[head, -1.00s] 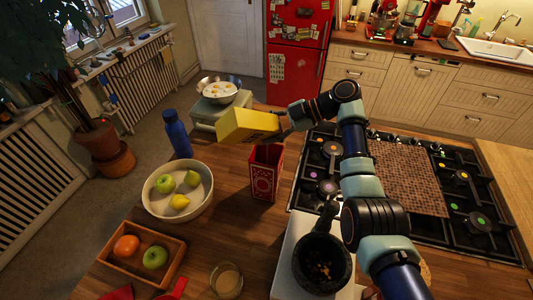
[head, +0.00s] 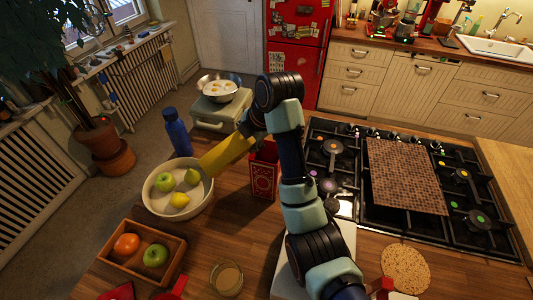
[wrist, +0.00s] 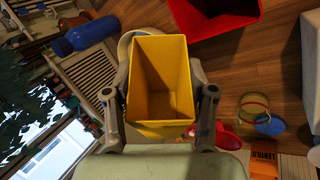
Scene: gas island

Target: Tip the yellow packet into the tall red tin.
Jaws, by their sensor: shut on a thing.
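The yellow packet (head: 228,152) is held in the air to the left of the tall red tin, tilted, with its lower left end overlapping the fruit bowl's rim in the head view. My gripper (wrist: 160,112) is shut on the packet, one finger on each side. The wrist view looks into the packet's open end (wrist: 160,75); no contents show inside. The tall red tin (head: 263,178) stands upright on the counter, partly behind my arm. Its dark open mouth and red rim show at the top of the wrist view (wrist: 218,28), apart from the packet.
A cream bowl (head: 152,203) with green and yellow fruit stands left of the tin, a blue bottle (head: 177,132) behind it. A wooden tray (head: 132,268) and a glass (head: 227,278) are in front. The hob (head: 455,200) is at right. My arm hides the mortar.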

